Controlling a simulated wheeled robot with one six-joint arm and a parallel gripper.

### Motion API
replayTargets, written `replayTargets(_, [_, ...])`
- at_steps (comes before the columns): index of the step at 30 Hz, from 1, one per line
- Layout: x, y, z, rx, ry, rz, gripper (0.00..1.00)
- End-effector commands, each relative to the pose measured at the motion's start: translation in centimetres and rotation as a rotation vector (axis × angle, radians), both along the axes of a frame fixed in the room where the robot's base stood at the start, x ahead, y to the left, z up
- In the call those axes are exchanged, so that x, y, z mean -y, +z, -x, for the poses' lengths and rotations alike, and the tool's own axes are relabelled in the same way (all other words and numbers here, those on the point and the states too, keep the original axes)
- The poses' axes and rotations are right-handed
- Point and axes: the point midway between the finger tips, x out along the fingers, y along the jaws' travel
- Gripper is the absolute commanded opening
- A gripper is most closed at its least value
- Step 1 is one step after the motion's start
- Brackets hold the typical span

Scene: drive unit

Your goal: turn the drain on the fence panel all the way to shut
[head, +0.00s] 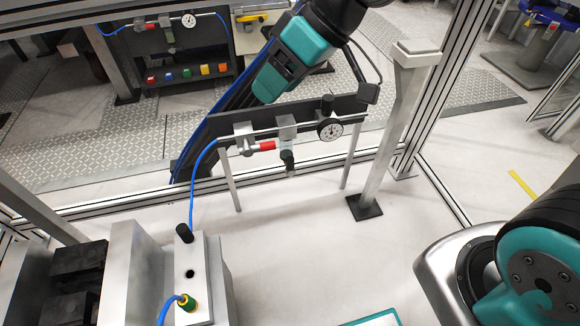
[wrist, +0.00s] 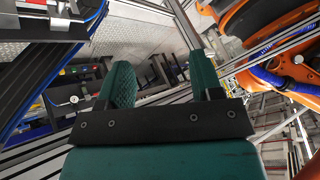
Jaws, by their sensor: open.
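The fence panel's air unit hangs on a dark rail in the middle of the head view. It has a red lever (head: 261,146), a clear bowl (head: 287,136) and a dial gauge (head: 330,129). A small black drain knob (head: 288,158) sits under the bowl; its turn position is too small to tell. My teal and black arm end reaches in above and behind the unit, apart from the knob in the picture. My gripper (wrist: 163,82) shows in the wrist view, fingers apart and nothing between them. I cannot make out the drain knob in the wrist view.
Aluminium fence posts and a grey pillar (head: 398,120) stand right of the unit. A blue hose (head: 192,185) runs down to a grey block (head: 205,270). An orange robot arm (wrist: 275,35) shows in the wrist view.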

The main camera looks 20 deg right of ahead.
Motion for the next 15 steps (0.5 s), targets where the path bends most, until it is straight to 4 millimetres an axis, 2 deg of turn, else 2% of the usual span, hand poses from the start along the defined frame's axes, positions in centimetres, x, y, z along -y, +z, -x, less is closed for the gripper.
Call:
replayTargets(1, [-0.6,-2.9,-3.2,0.031,0.008,-0.048,0.59])
replayTargets(5, [-1.9,-8.0,-10.6,0.165,0.027,-0.180,0.59])
replayTargets(6, [-2.0,-9.9,-12.7,0.206,0.024,-0.217,0.59])
replayTargets(8, [-2.1,-12.8,-15.6,0.274,0.014,-0.270,0.59])
replayTargets(11, [-1.5,-18.3,-19.9,0.387,-0.021,-0.346,0.59])
replayTargets(14, [-0.3,-24.3,-23.2,0.501,-0.080,-0.407,0.59])
replayTargets(15, [0.4,-26.9,-24.2,0.546,-0.109,-0.426,0.59])
